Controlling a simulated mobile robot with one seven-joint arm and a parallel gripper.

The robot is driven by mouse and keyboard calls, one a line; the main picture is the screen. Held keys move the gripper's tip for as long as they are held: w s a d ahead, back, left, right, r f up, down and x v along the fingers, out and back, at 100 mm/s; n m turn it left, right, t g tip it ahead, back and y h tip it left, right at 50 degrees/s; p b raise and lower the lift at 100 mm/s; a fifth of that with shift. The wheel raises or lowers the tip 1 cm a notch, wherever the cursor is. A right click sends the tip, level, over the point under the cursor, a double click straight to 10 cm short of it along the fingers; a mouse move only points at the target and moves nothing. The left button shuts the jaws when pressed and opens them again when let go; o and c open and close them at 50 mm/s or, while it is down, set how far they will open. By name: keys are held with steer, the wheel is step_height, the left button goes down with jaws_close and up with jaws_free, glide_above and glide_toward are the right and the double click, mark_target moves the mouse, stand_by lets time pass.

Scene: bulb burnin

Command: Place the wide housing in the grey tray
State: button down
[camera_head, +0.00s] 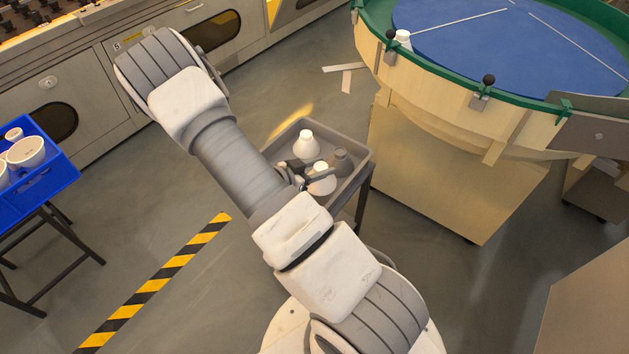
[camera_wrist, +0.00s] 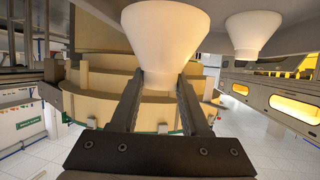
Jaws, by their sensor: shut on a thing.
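The grey tray (camera_head: 367,157) stands on a stand in the middle of the head view. My gripper (camera_head: 308,176) reaches into it and is shut on a white, flared housing (camera_head: 322,183). In the wrist view the fingers (camera_wrist: 160,88) close around the narrow neck of this housing (camera_wrist: 165,35). Its wide end points towards the tray surface; I cannot tell whether it touches. A second white housing (camera_head: 306,146) stands in the tray behind it, and one also shows in the wrist view (camera_wrist: 254,32).
A round table (camera_head: 480,45) with a blue top and green rim stands at the back right, with a white piece (camera_head: 403,37) at its edge. A blue crate (camera_head: 50,178) with white cup-shaped parts is at the left. Striped floor tape (camera_head: 155,285) lies front left.

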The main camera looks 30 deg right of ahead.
steer(key=shift+w+a+f, duration=0.5)
steer(key=shift+a, duration=0.05)
steer(key=shift+f+b, duration=1.05)
steer(key=shift+f, duration=0.9)
steer(key=shift+f, duration=0.15)
steer(key=shift+c, duration=1.9)
jaws_free()
